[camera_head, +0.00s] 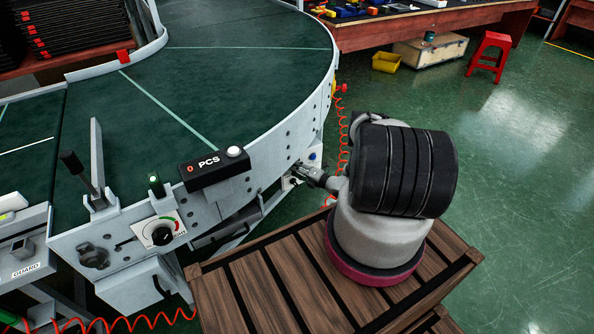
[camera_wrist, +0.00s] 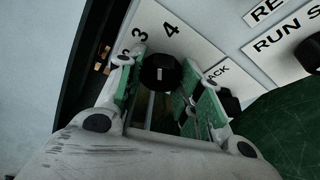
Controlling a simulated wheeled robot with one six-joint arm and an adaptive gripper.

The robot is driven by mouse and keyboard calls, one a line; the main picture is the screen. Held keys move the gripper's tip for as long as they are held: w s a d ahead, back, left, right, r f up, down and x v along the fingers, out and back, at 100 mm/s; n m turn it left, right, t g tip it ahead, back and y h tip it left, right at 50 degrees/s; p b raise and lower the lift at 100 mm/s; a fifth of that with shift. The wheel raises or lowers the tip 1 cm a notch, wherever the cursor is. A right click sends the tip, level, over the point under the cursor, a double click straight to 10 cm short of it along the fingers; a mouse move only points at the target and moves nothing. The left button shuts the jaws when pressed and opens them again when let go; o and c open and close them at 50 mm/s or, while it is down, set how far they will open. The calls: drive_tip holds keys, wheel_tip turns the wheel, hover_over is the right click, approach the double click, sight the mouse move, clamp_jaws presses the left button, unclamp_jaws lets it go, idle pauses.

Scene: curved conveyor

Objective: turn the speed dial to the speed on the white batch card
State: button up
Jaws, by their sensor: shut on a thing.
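The speed dial (camera_wrist: 158,66) is a black round knob with a short white mark, in the wrist view. It sits on a white plate (camera_wrist: 152,18) printed with 3 and 4. The mark lies lengthwise up the picture; I cannot tell exactly which number it meets. My gripper (camera_wrist: 160,80) is shut on the dial, with green-padded fingers on its left and right sides. In the head view my gripper (camera_head: 308,174) reaches the side of the curved conveyor, and the dial is hidden there. I cannot make out a white batch card in either view.
Labels reading "RUN S" (camera_wrist: 278,40) and "ACK" (camera_wrist: 217,72) sit right of the dial, with black knobs beside them. In the head view, the green conveyor (camera_head: 215,75), a PCS counter (camera_head: 212,168), another dial (camera_head: 161,236) and a slatted wooden platform (camera_head: 270,290) surround the arm.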

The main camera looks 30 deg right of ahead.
drive_tip(key=shift+m, duration=0.7)
drive_tip(key=shift+d, duration=0.1)
drive_tip(key=o, duration=1)
drive_tip(key=shift+o, duration=0.2)
drive_tip(key=f+v, duration=0.1)
drive_tip(key=v, duration=1)
drive_tip(key=shift+s+d+r, duration=0.2)
drive_tip(key=shift+s, duration=0.25)
